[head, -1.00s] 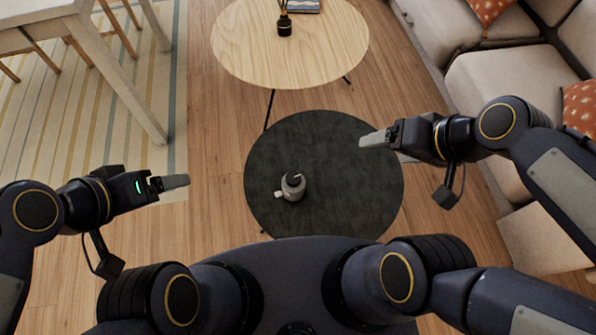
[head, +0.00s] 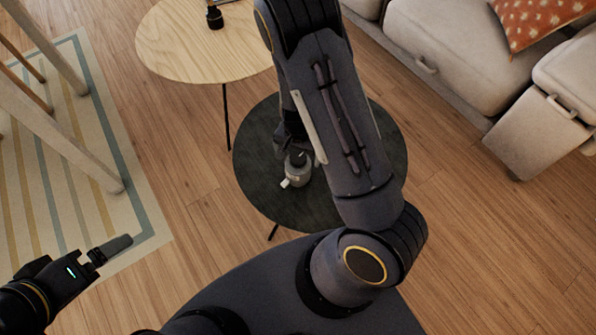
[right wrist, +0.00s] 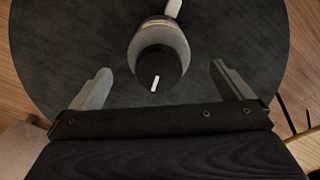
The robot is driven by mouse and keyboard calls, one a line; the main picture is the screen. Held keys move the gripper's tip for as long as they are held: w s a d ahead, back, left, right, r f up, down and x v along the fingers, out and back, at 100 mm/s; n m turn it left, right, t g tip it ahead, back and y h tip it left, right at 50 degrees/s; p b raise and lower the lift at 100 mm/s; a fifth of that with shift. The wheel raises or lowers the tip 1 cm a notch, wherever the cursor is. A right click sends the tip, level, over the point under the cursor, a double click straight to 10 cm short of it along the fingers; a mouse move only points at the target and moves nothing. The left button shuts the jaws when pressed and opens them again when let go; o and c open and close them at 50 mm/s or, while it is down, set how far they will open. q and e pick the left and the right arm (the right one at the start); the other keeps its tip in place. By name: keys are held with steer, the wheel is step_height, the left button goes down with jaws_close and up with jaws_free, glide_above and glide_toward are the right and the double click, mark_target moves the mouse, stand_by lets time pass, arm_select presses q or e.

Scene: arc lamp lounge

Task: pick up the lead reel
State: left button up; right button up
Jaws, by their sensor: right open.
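The lead reel (head: 297,170) is a small grey rounded body with a dark top and a pale tab at its side. It sits on the round dark table (head: 262,195). In the right wrist view the reel (right wrist: 160,45) lies ahead of and between the fingers, apart from both. My right gripper (right wrist: 160,85) is open and empty over the table. In the head view my right arm hides much of the table and most of that gripper. My left gripper (head: 112,247) is at the lower left, away from the table; its jaw gap is not clear.
A round light wood table (head: 190,50) with a dark bottle (head: 214,17) stands beyond the dark table. A beige sofa (head: 450,60) is at the upper right. A striped rug (head: 60,170) and chair legs are at the left. Wood floor is clear at the right.

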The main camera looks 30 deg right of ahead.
mark_target(298, 170)
step_height(298, 170, down, 7)
steer(key=shift+d+r+b, duration=0.1)
steer(key=shift+r+b, duration=0.1)
steer(key=shift+b, duration=0.8)
steer(key=shift+r, duration=0.1)
steer(key=c, duration=1.3)
steer(key=shift+r, duration=0.1)
